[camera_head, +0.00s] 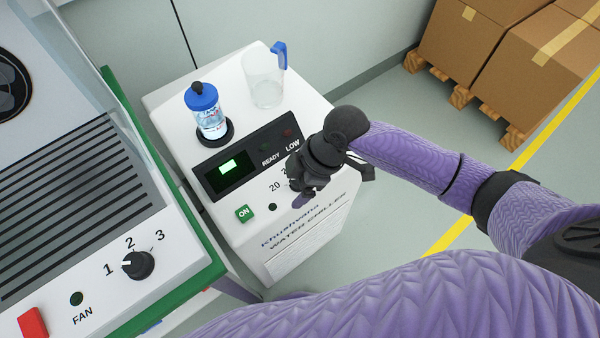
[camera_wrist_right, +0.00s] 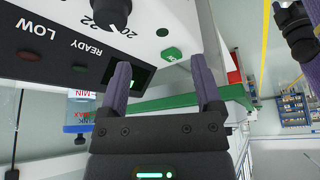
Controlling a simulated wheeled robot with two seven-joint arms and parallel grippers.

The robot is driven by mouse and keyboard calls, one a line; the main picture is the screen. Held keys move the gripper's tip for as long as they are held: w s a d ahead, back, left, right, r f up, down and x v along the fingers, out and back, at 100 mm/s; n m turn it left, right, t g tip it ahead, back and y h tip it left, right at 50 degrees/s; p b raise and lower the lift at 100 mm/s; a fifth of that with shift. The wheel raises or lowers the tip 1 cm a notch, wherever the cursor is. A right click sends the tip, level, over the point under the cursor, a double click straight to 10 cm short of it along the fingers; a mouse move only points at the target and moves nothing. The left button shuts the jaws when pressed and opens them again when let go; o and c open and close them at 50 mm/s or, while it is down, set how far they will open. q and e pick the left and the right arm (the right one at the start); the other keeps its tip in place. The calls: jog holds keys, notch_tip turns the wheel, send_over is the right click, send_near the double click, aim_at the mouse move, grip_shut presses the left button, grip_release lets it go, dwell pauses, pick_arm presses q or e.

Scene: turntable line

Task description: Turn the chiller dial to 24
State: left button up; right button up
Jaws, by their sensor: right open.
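The white water chiller (camera_head: 290,232) stands in the middle of the head view. Its black dial (camera_wrist_right: 112,12) shows cut off at the top edge of the right wrist view, with the marks 20 and 22 beside it. In the head view my right gripper hides the dial; the mark 20 shows left of the gripper. My right gripper (camera_head: 303,190) is over the chiller's front panel. In the wrist view its purple fingers (camera_wrist_right: 162,85) are apart and empty, with the dial beyond and left of them. My left gripper is not in view.
The chiller has a green ON button (camera_head: 244,213), a lit display (camera_head: 228,167), a blue-capped bottle (camera_head: 208,112) and a clear jug (camera_head: 264,80). A machine with a FAN knob (camera_head: 138,264) stands close at left. Boxes (camera_head: 490,35) are at back right. Floor is clear at right.

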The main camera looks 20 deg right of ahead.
jog(key=w+d+r+n, duration=0.1)
jog(key=w+d+r, duration=0.3)
jog(key=d, duration=0.2)
jog(key=shift+g, duration=0.3)
jog(key=b+x, duration=0.3)
jog(key=x, duration=0.6)
jog(key=shift+d+f+b, duration=0.1)
jog(key=shift+d+b, duration=0.05)
jog(key=shift+b, duration=0.15)
jog(key=shift+a+f, duration=0.25)
jog(key=shift+f, duration=0.2)
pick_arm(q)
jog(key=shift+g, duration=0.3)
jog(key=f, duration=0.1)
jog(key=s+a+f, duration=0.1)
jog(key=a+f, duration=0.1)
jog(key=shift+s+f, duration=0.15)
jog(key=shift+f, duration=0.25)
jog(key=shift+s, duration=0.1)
